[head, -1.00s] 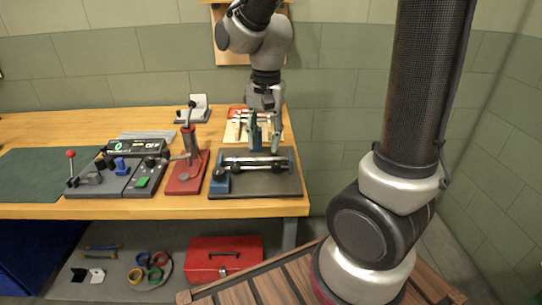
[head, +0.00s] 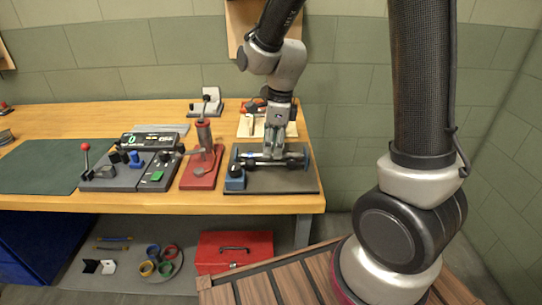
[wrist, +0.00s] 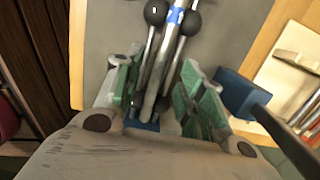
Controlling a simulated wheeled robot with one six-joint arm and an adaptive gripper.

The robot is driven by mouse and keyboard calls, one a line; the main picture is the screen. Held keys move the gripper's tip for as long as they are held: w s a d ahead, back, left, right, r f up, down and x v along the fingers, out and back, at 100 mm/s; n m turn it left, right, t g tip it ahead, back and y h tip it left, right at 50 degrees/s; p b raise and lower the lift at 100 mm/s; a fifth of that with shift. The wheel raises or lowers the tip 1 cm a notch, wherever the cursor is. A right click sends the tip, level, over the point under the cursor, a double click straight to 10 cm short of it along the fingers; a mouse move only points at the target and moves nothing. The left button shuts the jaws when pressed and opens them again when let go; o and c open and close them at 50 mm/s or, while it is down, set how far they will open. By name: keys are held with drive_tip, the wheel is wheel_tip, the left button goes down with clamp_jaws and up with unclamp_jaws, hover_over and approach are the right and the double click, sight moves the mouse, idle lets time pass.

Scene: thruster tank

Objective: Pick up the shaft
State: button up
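The shaft (head: 291,160) is a grey metal rod lying crosswise in a stand on the dark grey plate (head: 290,184) at the bench's right end. In the wrist view the shaft (wrist: 164,62) runs lengthwise beside thinner rails, with a blue band and black balls near its far end. My gripper (head: 271,156) is lowered over its middle, pointing down. In the wrist view my gripper (wrist: 165,95) has its green-padded fingers apart, one on each side of the rods. A gap shows on the left; contact on the right is unclear. The fingers hide the shaft's middle in the head view.
A red press (head: 203,165) stands left of the plate. A board with tools (head: 255,126) lies behind.

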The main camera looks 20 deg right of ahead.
drive_tip(key=shift+a+f, duration=0.1)
drive_tip(key=shift+f, duration=0.65)
clamp_jaws()
drive_tip(key=shift+r, duration=0.1)
